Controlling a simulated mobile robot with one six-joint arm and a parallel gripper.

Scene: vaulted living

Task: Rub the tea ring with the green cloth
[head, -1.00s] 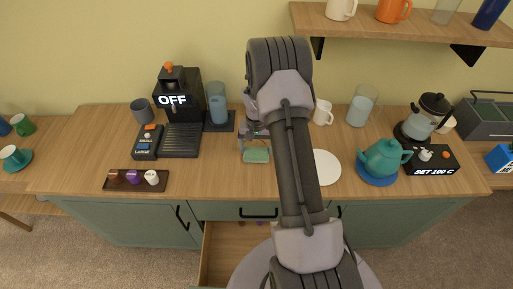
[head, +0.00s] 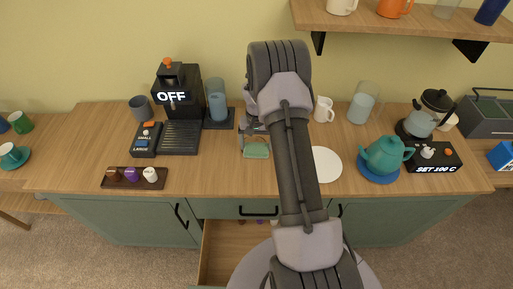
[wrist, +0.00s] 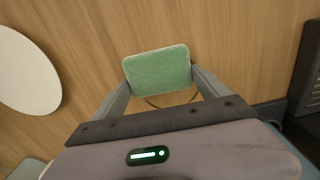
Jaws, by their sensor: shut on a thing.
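The green cloth (head: 257,152) is a small pad on the wooden counter, left of my arm in the head view. My gripper (head: 255,142) is shut on it. The wrist view shows the cloth (wrist: 158,70) between the two fingertips of my gripper (wrist: 160,78), low over or touching the wood; I cannot tell which. A thin brown arc, part of the tea ring (wrist: 172,105), shows at the cloth's edge between the fingers. The rest of the ring is hidden under the cloth or too faint to see.
A white disc (head: 326,164) lies right of my arm, and a teal teapot (head: 385,155) stands beyond it. A black machine (head: 181,92) marked OFF and a pod tray (head: 118,178) are on the left. A drawer (head: 235,250) stands open below the counter.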

